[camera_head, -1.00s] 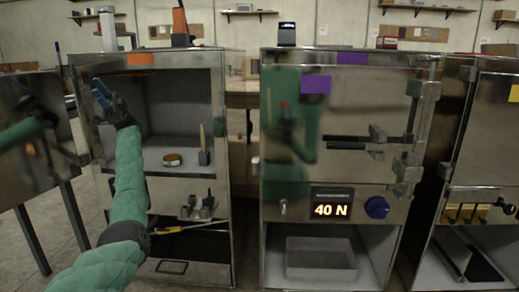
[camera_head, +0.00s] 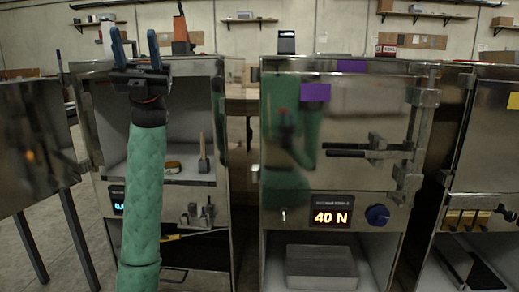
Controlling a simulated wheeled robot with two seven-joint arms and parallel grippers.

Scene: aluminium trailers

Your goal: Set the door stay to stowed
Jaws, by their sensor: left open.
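The left metal trailer (camera_head: 221,120) stands with its upper compartment open. A metal panel (camera_head: 35,140), which looks like its swung-open door, is at the far left. I cannot make out the door stay for certain; my arm hides part of the trailer's front and top left. My left gripper (camera_head: 136,45) points up near the trailer's top edge, its two blue fingers spread and empty. My green left arm rises from below in front of the opening. My right gripper is not in view.
A brush (camera_head: 172,167) and a block with an upright handle (camera_head: 204,160) stand in the left compartment.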

